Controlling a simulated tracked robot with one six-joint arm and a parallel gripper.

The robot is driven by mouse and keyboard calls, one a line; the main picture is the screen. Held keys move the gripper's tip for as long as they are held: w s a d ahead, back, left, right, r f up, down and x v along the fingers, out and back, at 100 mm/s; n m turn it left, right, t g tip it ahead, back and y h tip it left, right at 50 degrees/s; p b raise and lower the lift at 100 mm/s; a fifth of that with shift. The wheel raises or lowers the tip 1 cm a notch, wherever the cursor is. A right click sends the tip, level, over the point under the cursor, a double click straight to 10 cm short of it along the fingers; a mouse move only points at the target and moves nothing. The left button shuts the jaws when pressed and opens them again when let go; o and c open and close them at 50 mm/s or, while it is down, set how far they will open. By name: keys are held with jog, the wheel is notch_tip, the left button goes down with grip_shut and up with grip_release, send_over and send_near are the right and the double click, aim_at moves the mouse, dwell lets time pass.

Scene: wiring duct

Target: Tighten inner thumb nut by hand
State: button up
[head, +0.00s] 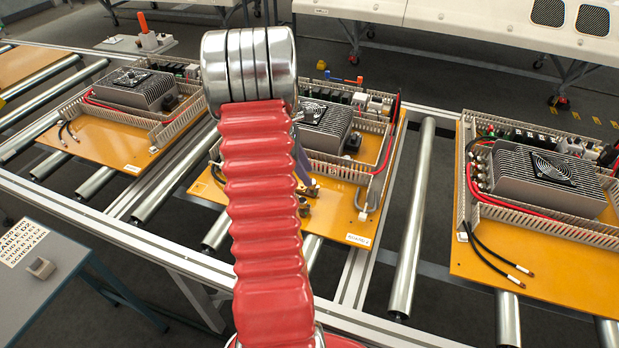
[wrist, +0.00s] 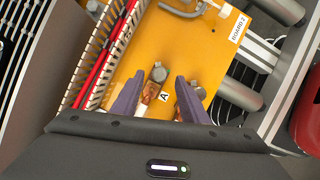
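My gripper (wrist: 158,84) is open in the wrist view, its two purple fingers spread over the orange board (wrist: 178,50). A grey metal knob-like nut (wrist: 158,72) shows between and just beyond the fingertips, with a copper-coloured piece (wrist: 152,92) below it and a label "A" (wrist: 163,97) beside it. A second metal nut or post (wrist: 195,83) shows partly behind the right finger. I cannot tell whether either finger touches a nut. In the head view, my red arm hides most of the gripper; small brass-coloured hardware (head: 311,189) shows to its right.
A slotted wiring duct (wrist: 98,45) with red cable runs left of the fingers. A bent cable (wrist: 180,12) lies beyond them, near the "BOARD 2" label (wrist: 238,30). Other boards (head: 505,268) lie on the roller conveyor (head: 408,230). A side table (head: 45,300) stands at left.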

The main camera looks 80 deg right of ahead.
aim_at(314, 185)
jog(key=shift+x, duration=1.65)
jog(key=shift+c, duration=0.5)
grip_shut()
